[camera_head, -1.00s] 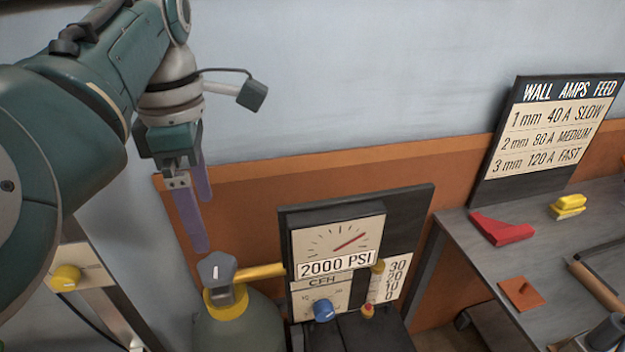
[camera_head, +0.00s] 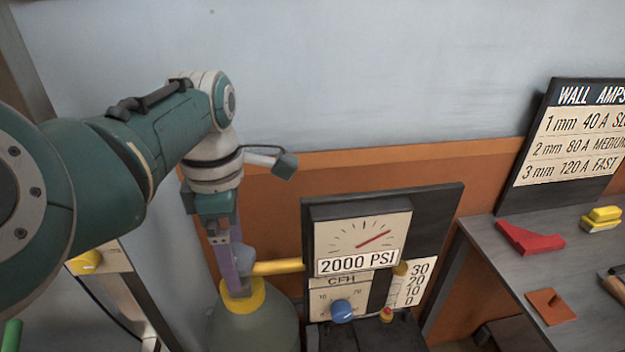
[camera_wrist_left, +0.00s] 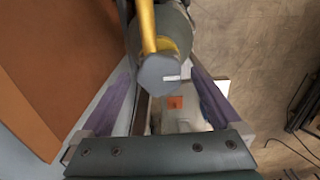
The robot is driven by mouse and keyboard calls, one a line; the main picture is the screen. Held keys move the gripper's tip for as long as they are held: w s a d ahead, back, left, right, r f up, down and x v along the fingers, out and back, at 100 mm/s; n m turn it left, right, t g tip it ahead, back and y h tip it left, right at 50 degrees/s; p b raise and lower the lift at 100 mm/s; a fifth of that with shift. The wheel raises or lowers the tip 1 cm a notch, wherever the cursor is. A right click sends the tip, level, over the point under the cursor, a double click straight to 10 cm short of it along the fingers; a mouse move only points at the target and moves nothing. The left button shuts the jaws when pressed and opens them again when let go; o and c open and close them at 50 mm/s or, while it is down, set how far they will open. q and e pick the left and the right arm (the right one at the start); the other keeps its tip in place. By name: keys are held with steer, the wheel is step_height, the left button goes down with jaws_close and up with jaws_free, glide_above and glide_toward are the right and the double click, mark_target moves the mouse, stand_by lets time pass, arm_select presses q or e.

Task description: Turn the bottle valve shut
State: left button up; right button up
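The grey valve knob (camera_head: 245,258) sits above the yellow collar (camera_head: 243,297) of the grey-green bottle (camera_head: 255,328). In the head view my left gripper (camera_head: 236,282) points down at the knob and partly covers it. Whether a finger touches the knob cannot be told. My right gripper is not in view.
A yellow pipe (camera_head: 278,267) runs from the valve to the gauge panel (camera_head: 450,215), which reads 2000 PSI. A blue knob (camera_head: 342,311) is on the panel. A grey table (camera_head: 500,265) with a red piece (camera_head: 530,238) stands at the right.

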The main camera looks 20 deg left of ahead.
arm_select(q)
steer(key=c, duration=1.2)
steer(key=shift+c, duration=0.2)
